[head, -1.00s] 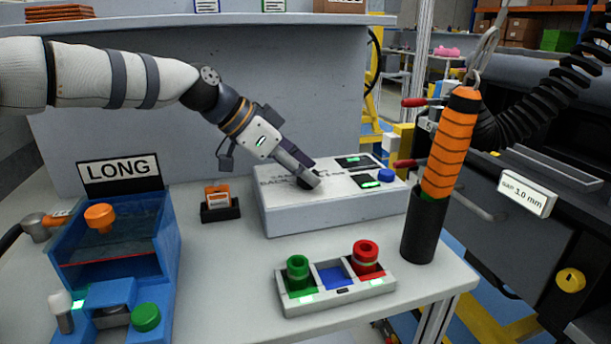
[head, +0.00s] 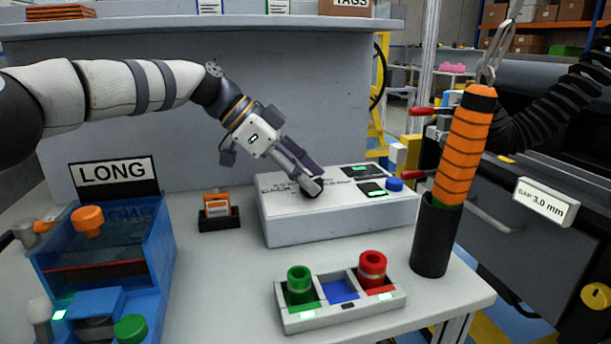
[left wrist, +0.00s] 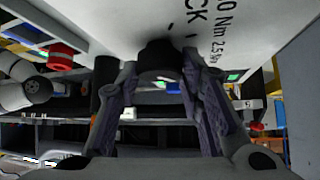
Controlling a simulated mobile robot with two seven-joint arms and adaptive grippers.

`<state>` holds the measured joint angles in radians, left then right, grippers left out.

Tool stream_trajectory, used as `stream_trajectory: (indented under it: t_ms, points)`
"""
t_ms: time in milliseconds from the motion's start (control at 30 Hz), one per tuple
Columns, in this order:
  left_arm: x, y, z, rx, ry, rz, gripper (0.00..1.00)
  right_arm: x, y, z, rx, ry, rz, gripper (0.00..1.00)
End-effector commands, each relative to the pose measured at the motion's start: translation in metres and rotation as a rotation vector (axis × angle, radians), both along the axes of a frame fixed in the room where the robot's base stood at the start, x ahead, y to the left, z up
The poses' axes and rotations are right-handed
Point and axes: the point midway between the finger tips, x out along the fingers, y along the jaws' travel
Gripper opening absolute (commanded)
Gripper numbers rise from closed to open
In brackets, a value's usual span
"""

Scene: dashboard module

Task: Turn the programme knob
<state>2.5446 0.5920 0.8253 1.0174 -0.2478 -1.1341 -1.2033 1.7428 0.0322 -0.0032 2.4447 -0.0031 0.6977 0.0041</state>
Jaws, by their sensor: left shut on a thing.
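The programme knob (head: 313,195) is a small black knob on top of a white box (head: 340,225) in the middle of the table. Much of the knob is hidden by my fingers in the head view. My left gripper (head: 312,186) reaches down from the upper left and is shut on the knob. In the left wrist view the dark knob (left wrist: 160,58) sits between the two fingers, against the box's printed white face (left wrist: 130,18). The knob's pointer and setting cannot be read. My right gripper is not in view.
Beside the knob are small green-lit displays (head: 372,188) and a blue button (head: 394,184). In front stands a tray (head: 340,312) with green and red pieces.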

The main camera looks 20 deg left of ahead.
Motion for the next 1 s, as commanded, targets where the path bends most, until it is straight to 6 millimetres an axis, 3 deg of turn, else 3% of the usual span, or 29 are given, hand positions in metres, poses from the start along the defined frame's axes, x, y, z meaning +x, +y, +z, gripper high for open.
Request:
stream_trajectory:
  t_ms: [67, 100, 167, 200, 467, 800, 1000]
  points:
    - [-0.001, 0.0, -0.003, 0.003, 0.006, -0.003, 0.06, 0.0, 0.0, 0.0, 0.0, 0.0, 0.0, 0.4]
    - [-0.001, 0.0, -0.003, 0.003, 0.006, -0.003, 0.36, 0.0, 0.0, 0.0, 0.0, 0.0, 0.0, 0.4]
    - [-0.001, 0.0, -0.003, 0.003, 0.006, -0.003, 0.5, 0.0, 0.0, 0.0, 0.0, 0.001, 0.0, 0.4]
    - [-0.001, 0.0, -0.002, 0.003, 0.005, -0.002, 0.52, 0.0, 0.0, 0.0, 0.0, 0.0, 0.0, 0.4]
    - [-0.001, 0.001, 0.0, 0.001, 0.002, 0.0, 0.52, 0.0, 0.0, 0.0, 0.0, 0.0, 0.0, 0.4]
    - [-0.014, 0.042, 0.043, 0.0, 0.002, 0.001, 0.52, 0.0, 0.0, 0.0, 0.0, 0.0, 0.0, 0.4]
    - [-0.018, 0.05, 0.052, 0.001, 0.003, -0.001, 0.52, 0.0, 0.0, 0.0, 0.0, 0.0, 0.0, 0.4]
